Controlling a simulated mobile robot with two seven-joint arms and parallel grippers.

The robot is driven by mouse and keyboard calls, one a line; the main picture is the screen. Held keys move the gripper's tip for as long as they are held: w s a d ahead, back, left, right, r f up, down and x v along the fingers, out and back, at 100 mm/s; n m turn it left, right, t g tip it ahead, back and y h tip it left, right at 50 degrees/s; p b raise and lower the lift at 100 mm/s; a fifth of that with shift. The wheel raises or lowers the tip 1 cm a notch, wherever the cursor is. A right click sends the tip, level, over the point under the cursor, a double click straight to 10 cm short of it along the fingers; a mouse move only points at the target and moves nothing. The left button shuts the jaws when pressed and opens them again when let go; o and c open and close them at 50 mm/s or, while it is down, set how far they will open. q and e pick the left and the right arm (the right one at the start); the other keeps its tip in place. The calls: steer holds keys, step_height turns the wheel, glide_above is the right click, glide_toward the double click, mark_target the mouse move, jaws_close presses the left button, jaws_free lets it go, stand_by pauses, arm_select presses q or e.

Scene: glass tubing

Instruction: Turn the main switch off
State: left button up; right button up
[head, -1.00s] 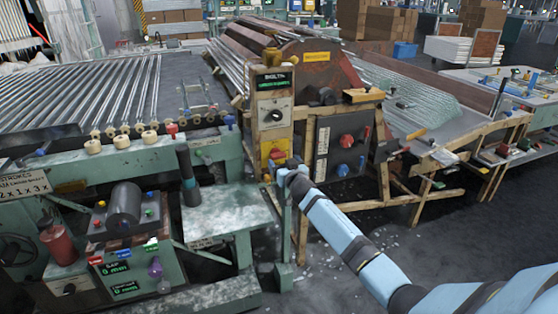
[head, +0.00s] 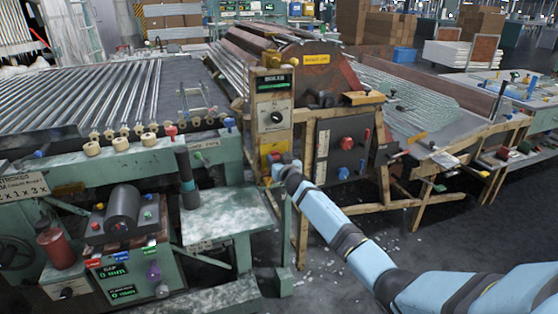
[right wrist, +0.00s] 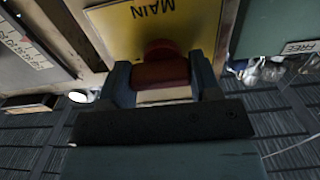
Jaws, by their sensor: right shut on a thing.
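The main switch is a red knob (right wrist: 160,70) on a yellow plate (right wrist: 118,32) that reads MAIN, upside down in the right wrist view. In the head view the yellow plate (head: 273,147) sits low on the wooden post, under the dial box. My right gripper (right wrist: 164,82) is shut on the red knob, one dark finger on each side of it. In the head view my right gripper (head: 281,166) is at the plate and hides most of the knob. The knob's exact turn angle cannot be told. My left gripper is not in view.
A dark panel with a red knob (head: 347,143) and a blue knob stands just right of the post. A green bench (head: 225,218) and a small control box (head: 122,262) are to the left. Open grey floor (head: 410,245) lies at the right.

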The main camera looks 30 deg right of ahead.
steer(key=shift+n, duration=0.3)
steer(key=n, duration=0.8)
steer(key=shift+n, duration=0.4)
steer(key=n, duration=0.4)
steer(key=shift+a+r+n, duration=0.1)
steer(key=shift+a+n, duration=0.05)
steer(key=shift+n, duration=2.05)
steer(key=o, duration=0.9)
